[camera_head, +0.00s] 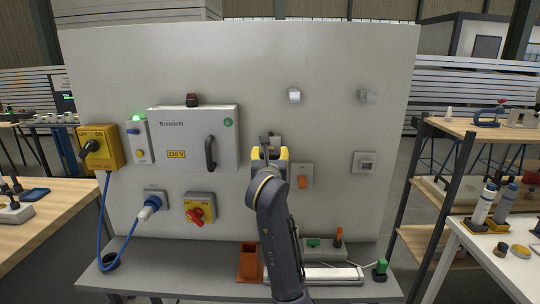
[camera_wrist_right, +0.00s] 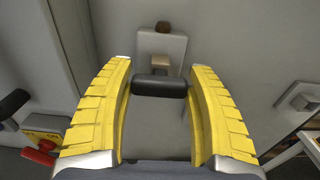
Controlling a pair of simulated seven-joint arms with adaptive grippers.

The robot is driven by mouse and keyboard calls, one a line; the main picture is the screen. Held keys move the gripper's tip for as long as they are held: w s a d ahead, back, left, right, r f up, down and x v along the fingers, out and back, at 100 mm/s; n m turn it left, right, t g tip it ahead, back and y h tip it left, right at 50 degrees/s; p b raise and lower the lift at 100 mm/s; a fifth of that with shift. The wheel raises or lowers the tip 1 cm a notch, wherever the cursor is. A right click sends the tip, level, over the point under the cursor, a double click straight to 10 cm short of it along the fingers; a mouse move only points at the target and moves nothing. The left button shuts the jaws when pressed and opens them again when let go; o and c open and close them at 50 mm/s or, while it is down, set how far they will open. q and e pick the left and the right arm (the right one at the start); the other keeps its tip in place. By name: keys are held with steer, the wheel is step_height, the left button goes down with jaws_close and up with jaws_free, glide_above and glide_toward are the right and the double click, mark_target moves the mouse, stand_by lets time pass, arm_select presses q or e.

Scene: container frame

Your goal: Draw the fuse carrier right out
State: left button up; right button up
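The fuse carrier shows in the right wrist view as a black bar handle (camera_wrist_right: 160,86) on a short tan stem, in front of a grey wall plate (camera_wrist_right: 162,48). My right gripper (camera_wrist_right: 160,72) has its yellow fingers wide apart, one at each end of the handle. The handle lies between them; whether both fingers press on it is unclear. In the head view my right gripper (camera_head: 270,153) is at the panel and hides most of the carrier; only the top of the grey mount (camera_head: 275,140) shows. My left gripper is not in view.
Left of the gripper is an enclosure (camera_head: 170,150) with a black handle. A red-and-yellow switch (camera_head: 198,209) sits lower left, and an orange rocker switch (camera_head: 302,181) close right. An orange open holder (camera_head: 248,265) and a green-topped item (camera_head: 380,268) stand on the bench shelf below.

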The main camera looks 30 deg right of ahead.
steer(key=o, duration=0.5)
steer(key=shift+s, duration=0.1)
steer(key=shift+c, duration=0.2)
steer(key=v, duration=1.2)
